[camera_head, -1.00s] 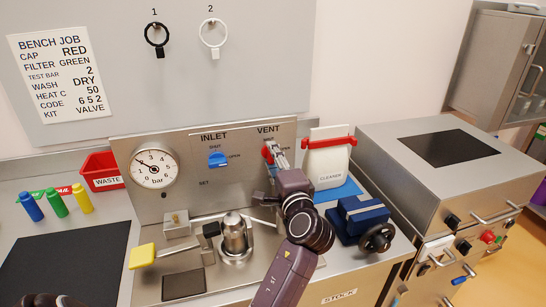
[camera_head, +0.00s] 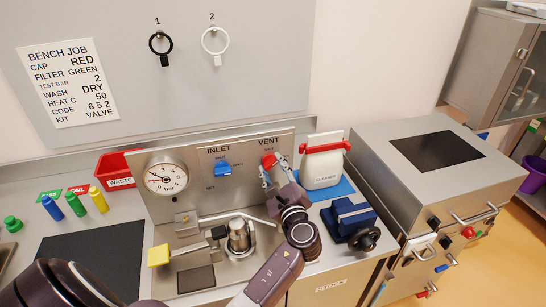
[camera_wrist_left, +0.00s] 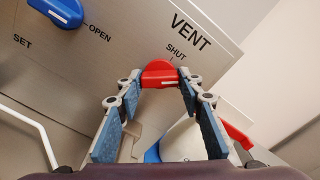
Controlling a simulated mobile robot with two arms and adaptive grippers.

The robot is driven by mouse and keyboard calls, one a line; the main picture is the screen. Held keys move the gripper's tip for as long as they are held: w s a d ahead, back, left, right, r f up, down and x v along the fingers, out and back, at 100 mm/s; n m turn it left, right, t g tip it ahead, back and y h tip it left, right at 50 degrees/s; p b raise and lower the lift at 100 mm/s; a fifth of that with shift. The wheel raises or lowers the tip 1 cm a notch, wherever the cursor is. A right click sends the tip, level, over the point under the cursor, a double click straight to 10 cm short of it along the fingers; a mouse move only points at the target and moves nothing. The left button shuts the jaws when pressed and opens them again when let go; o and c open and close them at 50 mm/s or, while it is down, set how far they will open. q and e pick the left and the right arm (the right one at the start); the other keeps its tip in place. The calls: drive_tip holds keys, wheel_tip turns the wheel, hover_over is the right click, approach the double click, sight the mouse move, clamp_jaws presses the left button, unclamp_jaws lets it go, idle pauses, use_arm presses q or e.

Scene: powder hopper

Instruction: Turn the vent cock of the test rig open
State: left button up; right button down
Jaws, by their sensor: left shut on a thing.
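The vent cock is a red handle (camera_head: 268,160) on the right of the test rig's steel panel (camera_head: 190,205), under the VENT label. It also shows in the left wrist view (camera_wrist_left: 160,73), close below the SHUT mark. My left gripper (camera_head: 272,174) is at the handle, with a fingertip on each side of it in the wrist view (camera_wrist_left: 164,84), shut on it. The gripper hides part of the handle and the OPEN mark of the vent. My right gripper is not in view.
A blue inlet cock (camera_head: 222,169) and a pressure gauge (camera_head: 166,179) are left of the vent. A metal lever (camera_head: 235,214) lies below.

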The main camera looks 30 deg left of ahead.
use_arm(q)
drive_tip(key=m+p, duration=0.2)
drive_tip(key=r+m+p, duration=0.1)
drive_tip(key=m+p, duration=0.1)
drive_tip(key=shift+a, duration=0.15)
drive_tip(key=shift+w+f+m+p, duration=0.1)
drive_tip(key=shift+m+p, duration=1.5)
drive_tip(key=shift+m, duration=0.1)
drive_tip(key=o, duration=1)
drive_tip(key=shift+c, duration=0.2)
drive_tip(key=shift+o, duration=1)
drive_tip(key=shift+f, duration=0.25)
drive_tip(key=shift+s+d+f, duration=0.1)
drive_tip(key=shift+s+d, duration=0.1)
drive_tip(key=shift+d, duration=0.05)
drive_tip(key=v, duration=1.1)
drive_tip(key=shift+s, duration=0.15)
